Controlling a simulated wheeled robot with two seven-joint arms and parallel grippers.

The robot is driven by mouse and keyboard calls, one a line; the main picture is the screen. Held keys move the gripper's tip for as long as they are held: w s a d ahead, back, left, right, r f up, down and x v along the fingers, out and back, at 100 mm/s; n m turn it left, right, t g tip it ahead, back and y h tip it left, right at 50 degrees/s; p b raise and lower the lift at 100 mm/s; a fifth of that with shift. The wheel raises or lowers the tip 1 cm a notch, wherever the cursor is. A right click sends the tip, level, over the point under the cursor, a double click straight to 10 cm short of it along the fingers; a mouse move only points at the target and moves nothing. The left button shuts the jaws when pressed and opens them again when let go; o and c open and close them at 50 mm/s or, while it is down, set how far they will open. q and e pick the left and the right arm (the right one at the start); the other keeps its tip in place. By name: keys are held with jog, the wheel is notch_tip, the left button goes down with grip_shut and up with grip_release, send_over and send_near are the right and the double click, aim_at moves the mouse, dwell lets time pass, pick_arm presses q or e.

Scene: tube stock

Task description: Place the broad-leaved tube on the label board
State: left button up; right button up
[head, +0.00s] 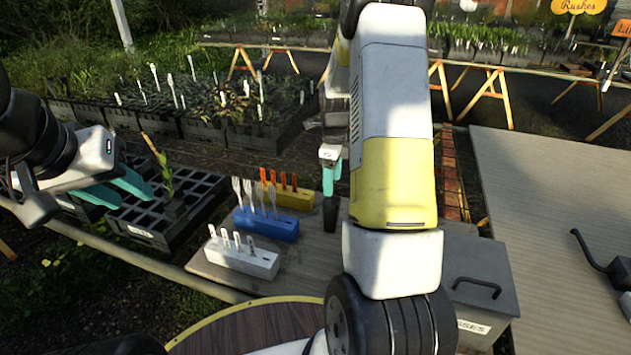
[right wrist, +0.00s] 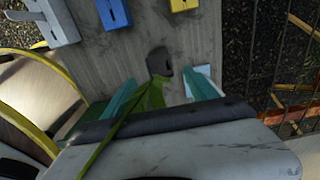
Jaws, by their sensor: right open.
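A dark tube (head: 331,213) stands on the grey label board (head: 212,271), below my right gripper (head: 331,165). In the right wrist view this tube (right wrist: 158,62) holds a green plant (right wrist: 150,97) with long leaves and lies between my right gripper's (right wrist: 163,100) parted teal fingers. The gripper is open. My arm hides much of this plant in the head view. Another tube (head: 175,209) with an upright green plant stands in the black tray (head: 143,233) at left. I cannot tell for certain which is the broad-leaved one. My left gripper (head: 122,190) is open and empty beside that tray plant.
White (head: 243,262), blue (head: 267,226) and yellow (head: 290,197) blocks with upright labels line the board's left part. A grey lidded box (head: 478,275) stands at right. A white card (right wrist: 202,78) lies on the board near my right fingers.

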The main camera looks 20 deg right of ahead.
jog(key=s+a+r+n+t, duration=0.1)
jog(key=s+a+r+n, duration=0.25)
jog(key=r, duration=0.25)
jog(key=s+a+r+n+t+y, duration=0.1)
jog(key=s+a+r+n, duration=0.1)
jog(key=s+r+n, duration=0.4)
jog(key=s+a+r+n+t, duration=0.1)
jog(key=a+r+n, duration=0.2)
jog(key=r, duration=0.4)
jog(key=s+a+r+n+t, duration=0.1)
jog(key=s+a+r+n, duration=0.1)
jog(key=s+n, duration=0.4)
jog(key=s+a+r+n+t+y, duration=0.1)
jog(key=s+a+r+n+t, duration=0.1)
jog(key=s+n, duration=0.5)
jog(key=shift+s+a+r, duration=0.25)
jog(key=shift+s+a, duration=0.5)
jog(key=shift+s, duration=0.05)
jog(key=shift+n, duration=0.25)
